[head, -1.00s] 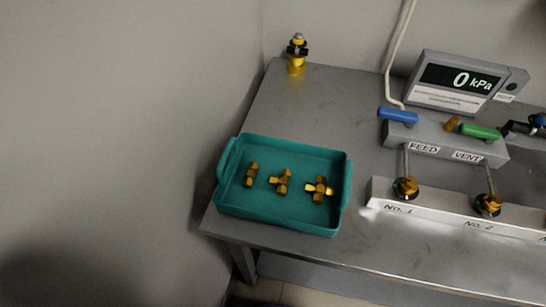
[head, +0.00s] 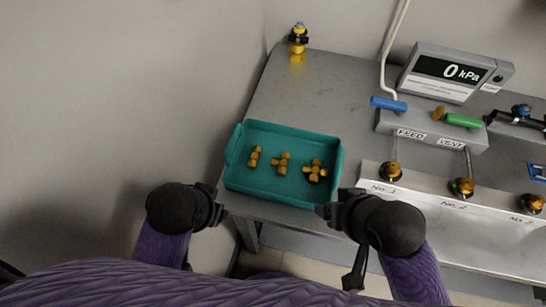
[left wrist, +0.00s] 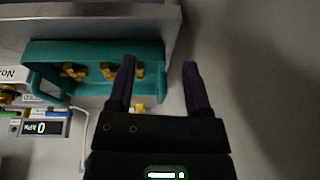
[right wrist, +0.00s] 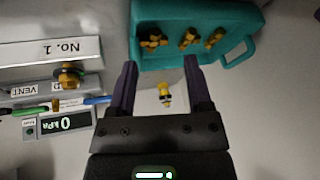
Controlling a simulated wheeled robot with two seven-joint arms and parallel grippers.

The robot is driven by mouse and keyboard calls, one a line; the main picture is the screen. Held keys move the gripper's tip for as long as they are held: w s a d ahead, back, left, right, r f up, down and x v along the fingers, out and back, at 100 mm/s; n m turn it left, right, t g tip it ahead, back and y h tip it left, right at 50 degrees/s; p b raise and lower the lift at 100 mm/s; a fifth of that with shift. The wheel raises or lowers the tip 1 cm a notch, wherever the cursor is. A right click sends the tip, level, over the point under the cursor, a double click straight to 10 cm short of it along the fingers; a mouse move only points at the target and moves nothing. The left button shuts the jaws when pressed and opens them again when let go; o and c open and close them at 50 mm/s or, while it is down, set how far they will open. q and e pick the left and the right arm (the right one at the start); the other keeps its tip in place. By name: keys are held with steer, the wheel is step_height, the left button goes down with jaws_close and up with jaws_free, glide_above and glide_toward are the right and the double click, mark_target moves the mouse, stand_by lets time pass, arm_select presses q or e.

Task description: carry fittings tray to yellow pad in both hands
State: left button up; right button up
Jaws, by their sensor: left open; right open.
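The teal fittings tray (head: 240,183) sits at the front left of the grey table, with several brass fittings lying in a row inside it; three show clearly, such as the cross-shaped one (head: 315,171). The tray also shows in the left wrist view (left wrist: 90,50) and the right wrist view (right wrist: 195,62). My left gripper (head: 218,200) is open and empty, just off the tray's front left corner. My right gripper (head: 328,208) is open and empty, near its front right corner. Neither appears to touch the tray. No yellow pad shows clearly.
A yellow-and-black fitting (head: 298,42) stands at the table's back left. A pressure display (head: 455,72) reads 0 kPa, with a valve block (head: 430,128) carrying blue and green levers. A pale rail (head: 420,192) with numbered ports lies right of the tray. A wall closes the left side.

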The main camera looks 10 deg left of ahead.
arm_select(q)
steer(key=w+r, duration=0.1)
steer(key=w, duration=0.4)
arm_select(e)
steer(key=w+a+r, duration=0.1)
steer(key=w+a, duration=0.2)
steer(key=w, duration=0.1)
arm_select(q)
steer(key=t+y, duration=0.1)
glide_toward(231, 143)
arm_select(e)
steer(key=m+h, duration=0.1)
steer(key=m, duration=0.3)
glide_toward(341, 157)
steer(key=f, duration=0.1)
arm_select(q)
steer(key=shift+f, duration=0.4)
arm_select(e)
steer(key=shift+w+a, duration=0.1)
steer(key=shift+w, duration=0.1)
arm_select(q)
steer(key=x, duration=1)
arm_select(e)
steer(key=x, duration=1)
arm_select(q)
jaws_close()
arm_select(e)
jaws_close()
arm_select(q)
steer(key=shift+r, duration=0.1)
